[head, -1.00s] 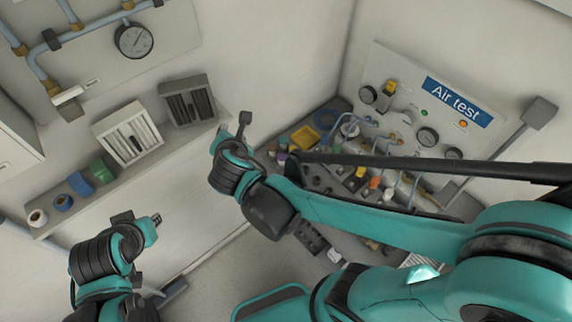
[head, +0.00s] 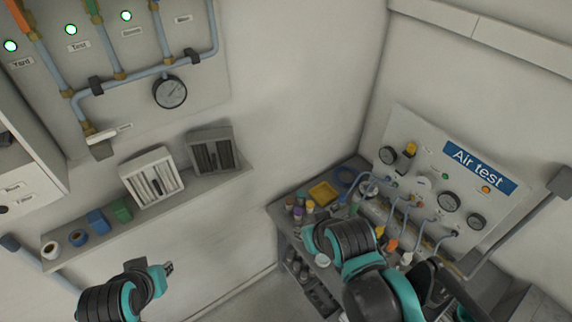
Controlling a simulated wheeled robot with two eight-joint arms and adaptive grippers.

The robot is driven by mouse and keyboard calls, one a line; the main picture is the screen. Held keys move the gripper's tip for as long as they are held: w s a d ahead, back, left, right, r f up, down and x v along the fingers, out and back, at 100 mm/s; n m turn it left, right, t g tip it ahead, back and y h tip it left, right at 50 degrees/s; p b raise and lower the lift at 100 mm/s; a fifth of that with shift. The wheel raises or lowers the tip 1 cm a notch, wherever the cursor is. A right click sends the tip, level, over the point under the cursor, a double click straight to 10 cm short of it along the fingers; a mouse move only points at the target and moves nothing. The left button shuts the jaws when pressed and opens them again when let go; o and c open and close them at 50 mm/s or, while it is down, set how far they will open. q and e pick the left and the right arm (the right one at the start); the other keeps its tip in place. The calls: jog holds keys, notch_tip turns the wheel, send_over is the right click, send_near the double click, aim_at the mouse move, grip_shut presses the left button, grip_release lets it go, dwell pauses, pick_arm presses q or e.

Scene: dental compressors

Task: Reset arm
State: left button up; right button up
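My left arm comes in at the bottom left of the head view. Its gripper (head: 167,268) is small and dark at the end of the teal wrist, in free space below the wall shelf; its finger gap cannot be made out. My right arm comes in from the bottom right, with its black and teal wrist (head: 345,240) in front of the test bench. Its fingers are not distinguishable, so its opening cannot be seen. No held object is visible at either arm.
A wall shelf (head: 215,182) carries two slatted filter boxes (head: 152,178), blue and green blocks and small rolls. The bench at right holds a yellow tray (head: 323,193), bottles, hoses and the Air test panel (head: 450,175) with gauges.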

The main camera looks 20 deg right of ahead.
notch_tip(320, 180, down, 27)
jog(key=b, duration=2.6)
jog(key=shift+f+b, duration=0.2)
jog(key=shift+b, duration=0.15)
